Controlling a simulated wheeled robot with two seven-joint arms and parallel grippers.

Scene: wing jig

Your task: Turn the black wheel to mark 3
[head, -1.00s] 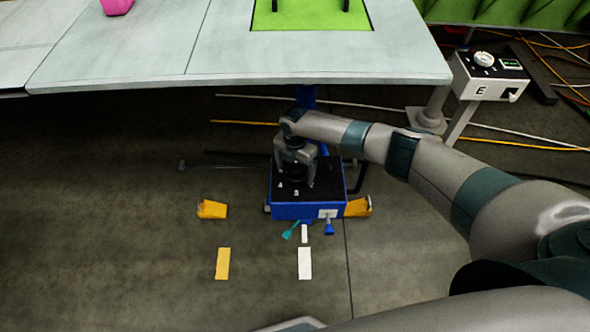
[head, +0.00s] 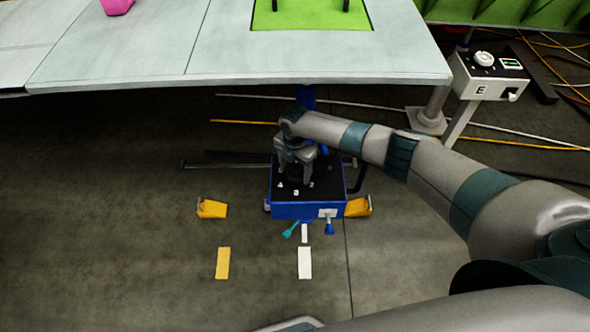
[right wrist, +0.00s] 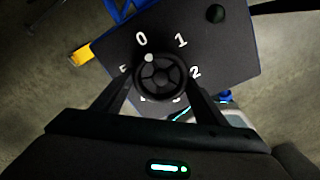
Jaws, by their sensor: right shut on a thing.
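The black wheel (right wrist: 162,80) has spokes and a white dot on its rim. It sits on the black top of a blue-sided box (head: 325,178) on the floor. In the right wrist view the white dot points at mark 0 (right wrist: 141,39). Marks 1 (right wrist: 181,40) and 2 (right wrist: 195,73) show clearly; mark 3 (right wrist: 177,98) is partly hidden at the wheel's lower edge. My right gripper (right wrist: 160,92) is shut on the wheel, with one finger on each side. In the head view the right gripper (head: 296,172) covers most of the wheel. My left gripper is out of view.
A pale table (head: 320,62) stands behind the box. A white box marked E (head: 490,80) on a post stands at the right. Yellow wedges (head: 212,209) flank the blue box. Cables lie on the floor behind; open floor is at the left.

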